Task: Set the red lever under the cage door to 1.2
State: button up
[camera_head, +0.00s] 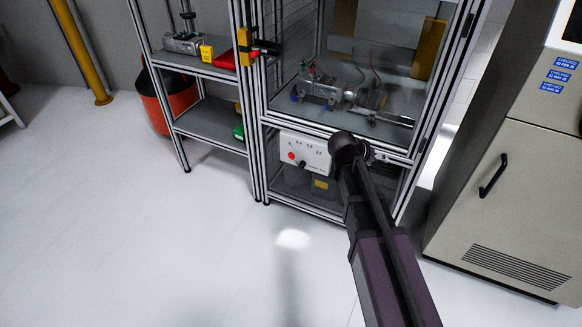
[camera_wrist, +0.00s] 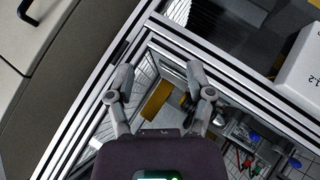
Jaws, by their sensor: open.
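In the head view a white panel box (camera_head: 318,151) sits on the cage frame just below the cage door (camera_head: 350,60). Its front has small dark marks, a red spot (camera_head: 291,155) at the left and a small dark part below it. I cannot make out a red lever clearly. The white box (camera_wrist: 303,68) also shows at the right edge of the wrist view, with an inverted "1.2" on it. My gripper (camera_wrist: 161,78) is open and empty, over the cage frame and left of the box. My arm hides the panel's right end in the head view.
A shelf rack (camera_head: 210,118) stands left of the cage. A grey cabinet (camera_head: 510,200) stands close at right. The floor (camera_head: 150,240) in front is clear.

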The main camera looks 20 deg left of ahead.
jog(key=w+a+f+n+t+b, duration=0.1)
jog(key=a+f+t+b, duration=0.2)
jog(key=a+f+b, duration=0.45)
jog(key=w+a+f+n+t+b, duration=0.1)
jog(key=w+a+f+t+b, duration=0.1)
jog(key=a+f+b, duration=0.55)
jog(key=n+t+y+b, duration=0.2)
jog(key=t+y+b, duration=0.25)
jog(key=b, duration=1.05)
send_near(291, 156)
jog(key=s+f, duration=0.2)
jog(key=s, duration=0.1)
jog(key=shift+a+r+t+h+b, duration=0.25)
jog(key=shift+a+t+h+b, duration=0.1)
jog(key=shift+a, duration=0.35)
jog(key=shift+w, duration=0.1)
jog(key=w, duration=0.4)
jog(key=w+d, duration=0.1)
jog(key=w, duration=0.4)
jog(key=w+d, duration=0.1)
jog(key=w, duration=0.3)
jog(key=shift+w+d, duration=0.15)
jog(key=shift+w, duration=0.1)
grip_shut()
